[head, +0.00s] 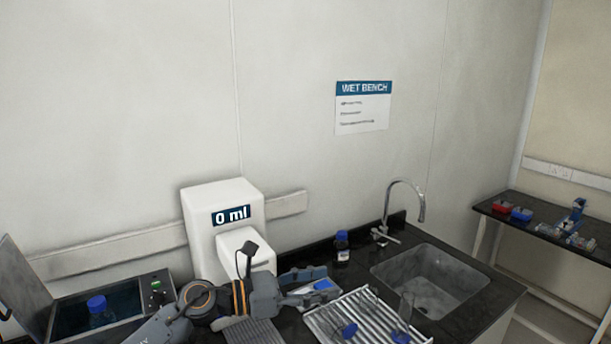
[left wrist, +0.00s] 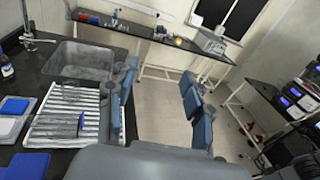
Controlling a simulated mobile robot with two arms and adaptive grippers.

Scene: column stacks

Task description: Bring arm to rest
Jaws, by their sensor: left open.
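My left arm comes in low in the head view, over the front of the bench. My left gripper (head: 318,286) is at its right end, between the white dispenser and the drying rack. In the left wrist view my left gripper (left wrist: 160,105) has its two blue-padded fingers wide apart. Only floor and the bench side show between them; it is open and empty. My right gripper is in neither view.
A white ribbed drying rack (head: 368,318) with glassware lies beside the gripper. A sink (head: 432,276) with a tap, a blue-capped bottle (head: 342,246) and the white dispenser (head: 222,197) reading 0 ml stand behind. A blue-capped bottle (head: 97,306) sits in an open unit at left.

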